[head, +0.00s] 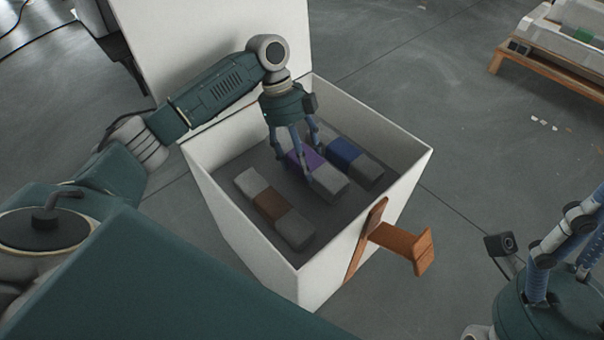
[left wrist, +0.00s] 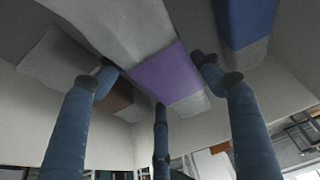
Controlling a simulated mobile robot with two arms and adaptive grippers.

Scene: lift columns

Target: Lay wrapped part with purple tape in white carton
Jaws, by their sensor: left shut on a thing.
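The wrapped grey part with purple tape (head: 331,184) is inside the white carton (head: 242,245), between the other two wrapped parts. My left gripper (head: 303,165) reaches down into the carton from above and is shut on this part around its purple band. In the left wrist view the purple band (left wrist: 167,75) lies between the fingers of my left gripper (left wrist: 158,80). I cannot tell whether the part touches the carton floor. My right gripper (head: 565,240) is at the lower right, outside the carton, with its fingertips cut off by the frame.
A part with brown tape (head: 270,204) and a part with blue tape (head: 345,152) lie in the carton on either side. The white lid (head: 215,40) stands up behind. A brown strap or handle (head: 400,240) sticks out in front. A wooden pallet (head: 545,75) is at the far right.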

